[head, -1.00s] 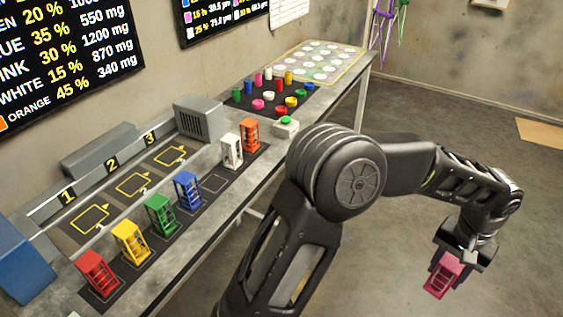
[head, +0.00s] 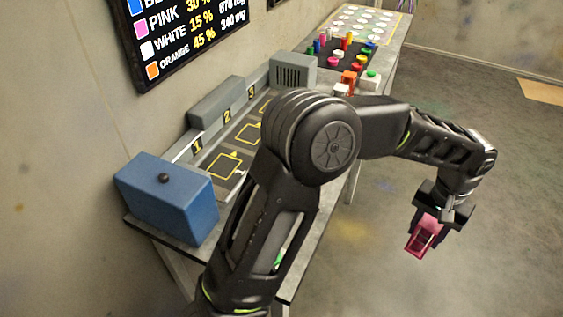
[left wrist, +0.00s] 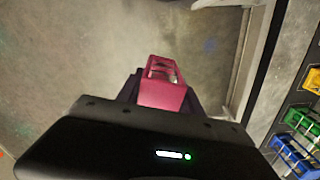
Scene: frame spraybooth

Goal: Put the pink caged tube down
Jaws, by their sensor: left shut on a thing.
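The pink caged tube (head: 424,238) is held in my left gripper (head: 438,217), over the open floor to the right of the bench. In the left wrist view the pink caged tube (left wrist: 163,86) sits between the dark fingers, its open cage end pointing away from the camera. My left gripper is shut on it. The bench (head: 312,262) is partly hidden behind my left arm. My right gripper is not in view.
A blue box (head: 165,200) stands at the bench's near end. Numbered yellow-outlined places (head: 224,164) lie along the wall. Yellow, green and blue caged tubes (left wrist: 297,144) show at right in the wrist view.

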